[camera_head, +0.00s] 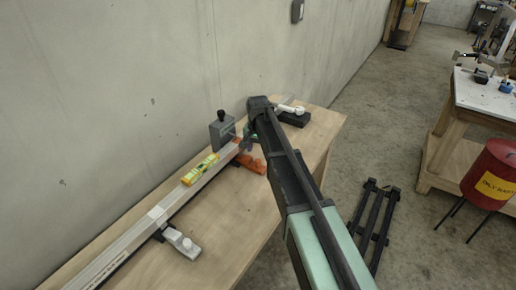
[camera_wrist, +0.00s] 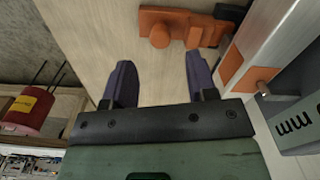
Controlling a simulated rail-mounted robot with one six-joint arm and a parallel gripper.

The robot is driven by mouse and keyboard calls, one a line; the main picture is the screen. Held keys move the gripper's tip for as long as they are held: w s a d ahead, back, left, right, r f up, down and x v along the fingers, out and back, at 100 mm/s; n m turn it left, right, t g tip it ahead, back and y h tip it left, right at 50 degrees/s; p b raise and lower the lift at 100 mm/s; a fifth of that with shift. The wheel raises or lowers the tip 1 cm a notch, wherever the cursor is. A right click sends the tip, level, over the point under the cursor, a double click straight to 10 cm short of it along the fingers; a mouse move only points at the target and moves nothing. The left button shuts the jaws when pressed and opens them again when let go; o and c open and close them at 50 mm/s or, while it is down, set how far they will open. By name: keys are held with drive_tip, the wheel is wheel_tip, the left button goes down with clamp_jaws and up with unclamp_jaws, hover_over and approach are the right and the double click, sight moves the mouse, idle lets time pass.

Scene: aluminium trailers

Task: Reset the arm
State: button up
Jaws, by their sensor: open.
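My gripper (camera_wrist: 160,80) shows in the wrist view with its two dark fingers apart and nothing between them. The wooden bench top (camera_wrist: 95,30) lies beyond the fingertips. In the head view my arm reaches over the wooden bench (camera_head: 240,215), and the arm's end hides most of my gripper. An orange clamp piece (camera_wrist: 175,28) lies just beyond the fingertips, apart from them. It also shows in the head view (camera_head: 252,163), left of my arm. An aluminium rail (camera_wrist: 262,45) runs along the right side of the wrist view.
On the bench in the head view are the long aluminium rail (camera_head: 155,215), a yellow-green level (camera_head: 200,169), a grey block (camera_head: 222,130) and a light clamp (camera_head: 181,243). A concrete wall (camera_head: 130,80) stands behind. A black rack (camera_head: 375,220) and red bin (camera_head: 492,173) stand right.

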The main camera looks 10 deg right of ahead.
wheel_tip(320, 180, up, 2)
drive_tip(key=shift+r+p, duration=0.15)
drive_tip(key=shift+p, duration=0.25)
drive_tip(key=s+d+n, duration=0.2)
drive_tip(key=s+n, duration=0.3)
drive_tip(key=s, duration=2.3)
drive_tip(key=shift+s+n, duration=0.3)
drive_tip(key=shift+d, duration=0.1)
